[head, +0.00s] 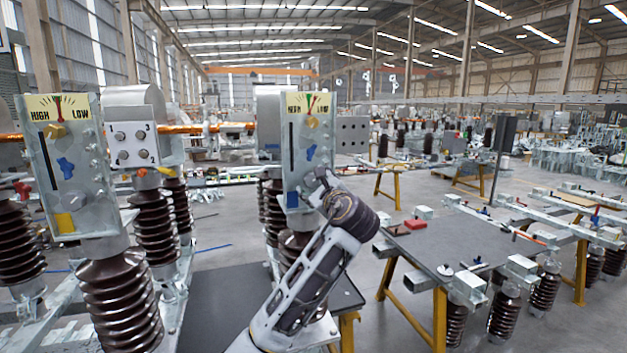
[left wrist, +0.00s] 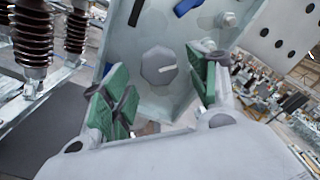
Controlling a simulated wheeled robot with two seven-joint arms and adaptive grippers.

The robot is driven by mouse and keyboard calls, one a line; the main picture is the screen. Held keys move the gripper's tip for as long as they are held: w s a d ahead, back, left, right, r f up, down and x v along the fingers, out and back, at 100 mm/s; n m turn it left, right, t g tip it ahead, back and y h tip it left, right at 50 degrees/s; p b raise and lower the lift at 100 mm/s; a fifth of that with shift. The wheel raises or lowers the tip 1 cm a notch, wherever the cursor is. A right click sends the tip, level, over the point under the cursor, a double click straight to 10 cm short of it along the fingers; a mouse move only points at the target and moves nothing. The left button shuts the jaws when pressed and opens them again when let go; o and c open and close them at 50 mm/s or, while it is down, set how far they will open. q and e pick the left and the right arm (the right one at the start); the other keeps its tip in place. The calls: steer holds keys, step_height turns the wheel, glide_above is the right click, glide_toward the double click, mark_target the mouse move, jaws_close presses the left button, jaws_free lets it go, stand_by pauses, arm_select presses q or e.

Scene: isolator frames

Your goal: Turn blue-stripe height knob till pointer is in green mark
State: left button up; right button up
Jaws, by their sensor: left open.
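The blue-stripe panel (head: 300,150) stands upright in the middle of the head view, with its blue stripe (head: 292,200) low on the left. Its HIGH/LOW scale (head: 308,104) is at the top with a small green mark; the pointer is too small to place surely. My left gripper (head: 320,185) is at the panel's lower part. In the left wrist view a grey many-sided knob (left wrist: 159,66) with a white line lies ahead of my open left gripper (left wrist: 160,92), between its green finger pads. I cannot tell whether they touch it. My right gripper is not seen.
A similar panel with a yellow stripe (head: 65,222) stands at the left, its own scale on top. Brown ribbed insulators (head: 120,300) stand below it. A dark table (head: 455,245) with yellow legs is at the right. Bare floor shows between.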

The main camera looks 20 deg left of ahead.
arm_select(q)
steer(key=shift+x, duration=1.35)
steer(key=shift+c, duration=0.3)
steer(key=c, duration=1)
